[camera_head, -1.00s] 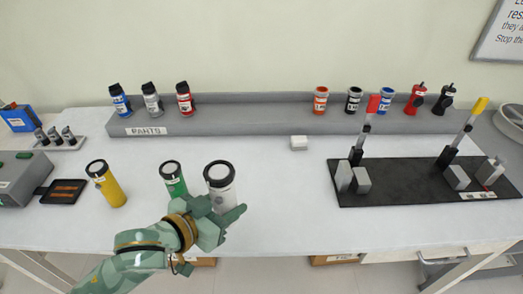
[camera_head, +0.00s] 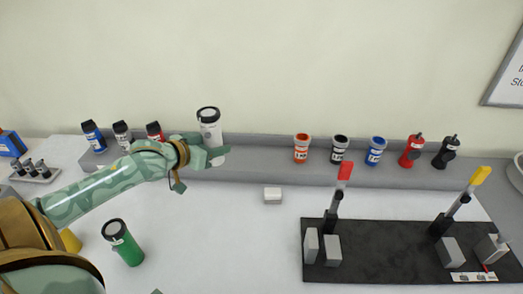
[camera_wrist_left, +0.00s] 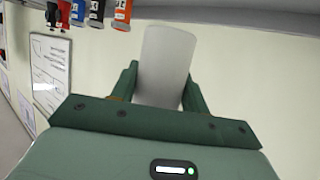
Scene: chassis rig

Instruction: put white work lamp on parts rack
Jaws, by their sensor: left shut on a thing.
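The white work lamp (camera_head: 210,128) has a white body and a dark ring at its top. My left gripper (camera_head: 214,152) is shut on its lower part and holds it upright in front of the parts rack (camera_head: 258,172). The lamp overlaps the rack's back edge in the head view, and I cannot tell whether it touches the rack. In the left wrist view the lamp (camera_wrist_left: 164,68) is a pale shape between the two green fingers. The rack is a long grey shelf along the wall. My right gripper is not in view.
Blue (camera_head: 93,136), grey and red lamps stand on the rack's left part. Orange (camera_head: 302,148), black, blue cups and red and black bottles stand on its right part. The rack between the groups is free. A green lamp (camera_head: 122,242) and a black lever board (camera_head: 390,250) are on the table.

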